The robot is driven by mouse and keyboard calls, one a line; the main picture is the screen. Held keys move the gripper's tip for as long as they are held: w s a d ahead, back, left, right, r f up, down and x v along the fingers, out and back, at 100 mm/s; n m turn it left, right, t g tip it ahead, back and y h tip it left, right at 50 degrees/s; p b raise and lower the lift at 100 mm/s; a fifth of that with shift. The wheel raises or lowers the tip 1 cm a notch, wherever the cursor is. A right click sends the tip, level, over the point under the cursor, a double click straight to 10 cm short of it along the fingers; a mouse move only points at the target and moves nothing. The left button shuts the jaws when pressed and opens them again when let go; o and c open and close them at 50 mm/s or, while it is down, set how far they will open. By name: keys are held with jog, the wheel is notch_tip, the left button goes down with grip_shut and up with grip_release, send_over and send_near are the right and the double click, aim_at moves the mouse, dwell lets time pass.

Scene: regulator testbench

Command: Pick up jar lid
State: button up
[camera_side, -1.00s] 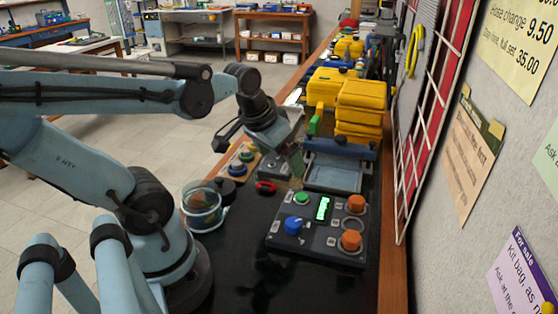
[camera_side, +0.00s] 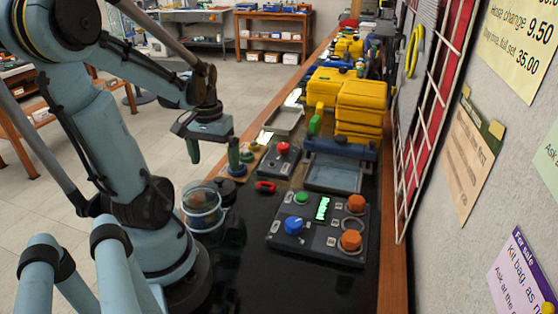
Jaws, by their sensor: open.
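A glass jar (camera_side: 202,212) stands on the black bench top, close to my arm's base. A dark round piece (camera_side: 227,191) that looks like the jar lid lies just right of the jar, partly behind its rim. My gripper (camera_side: 213,165) is open and empty, fingers pointing down. It hangs above and behind the jar and the dark lid, apart from both. The right finger overlaps a blue-green knob in the picture, so I cannot tell the distance between them.
A control panel (camera_side: 320,228) with blue, green and orange knobs stands to the right. Behind it are a grey tray (camera_side: 336,174) and yellow cases (camera_side: 360,105). A red ring-like item (camera_side: 265,187) and a box with a red button (camera_side: 280,158) lie near the lid.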

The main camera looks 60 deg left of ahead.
aim_at(218, 180)
jog(key=shift+f, duration=4.05)
jog(key=shift+c, duration=0.5)
jog(key=c, duration=0.8)
jog(key=shift+o, duration=0.2)
jog(key=shift+r, duration=0.15)
